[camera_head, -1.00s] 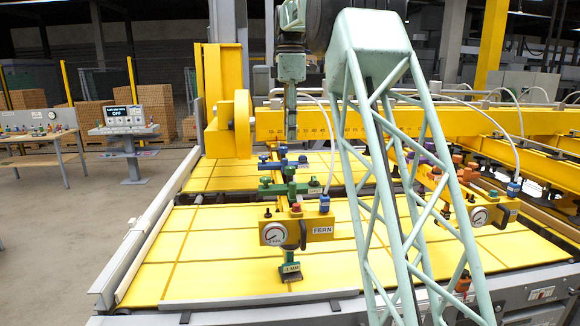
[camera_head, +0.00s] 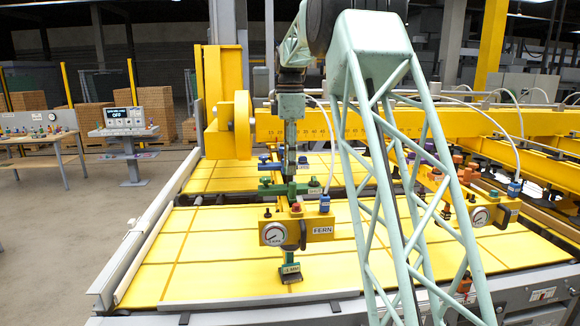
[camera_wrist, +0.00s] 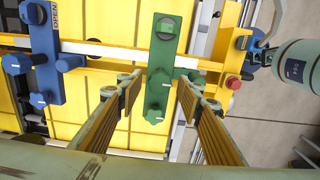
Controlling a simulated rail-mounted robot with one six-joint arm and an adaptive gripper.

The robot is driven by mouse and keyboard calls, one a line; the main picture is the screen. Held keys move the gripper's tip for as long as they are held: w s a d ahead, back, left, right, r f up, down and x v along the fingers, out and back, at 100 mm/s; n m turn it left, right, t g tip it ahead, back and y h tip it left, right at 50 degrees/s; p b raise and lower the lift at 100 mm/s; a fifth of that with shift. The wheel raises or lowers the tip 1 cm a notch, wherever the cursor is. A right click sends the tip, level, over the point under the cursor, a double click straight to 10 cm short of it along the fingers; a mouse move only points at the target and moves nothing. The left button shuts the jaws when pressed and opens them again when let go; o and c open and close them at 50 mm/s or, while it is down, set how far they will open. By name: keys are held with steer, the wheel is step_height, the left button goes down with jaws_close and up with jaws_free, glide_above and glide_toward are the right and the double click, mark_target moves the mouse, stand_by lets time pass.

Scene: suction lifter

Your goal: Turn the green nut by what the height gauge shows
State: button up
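The green arm (camera_wrist: 164,55) lies across the yellow beam. It carries a dark-topped round part and green nut-like knobs (camera_wrist: 154,113) with white marks. My gripper (camera_wrist: 160,84) is open, with one finger on each side of the green arm's lower end and no visible grip. In the head view my gripper (camera_head: 290,168) points down over the green arm (camera_head: 288,188), which it partly hides. The height gauge (camera_head: 290,273) is a small green block with a dark foot on the yellow panel. Its small label seems to read "-4 MM".
A yellow block (camera_head: 322,231) labelled FERN carries a round dial (camera_head: 274,233) and a blue fitting (camera_head: 324,204). A blue arm (camera_wrist: 43,55) stands left of the green one. A red knob (camera_wrist: 232,84) is at the right. A console screen (camera_head: 124,114) reads OFF.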

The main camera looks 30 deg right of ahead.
steer(key=shift+f, duration=0.3)
steer(key=shift+c, duration=0.9)
steer(key=c, duration=0.7)
steer(key=shift+m+p, duration=0.4)
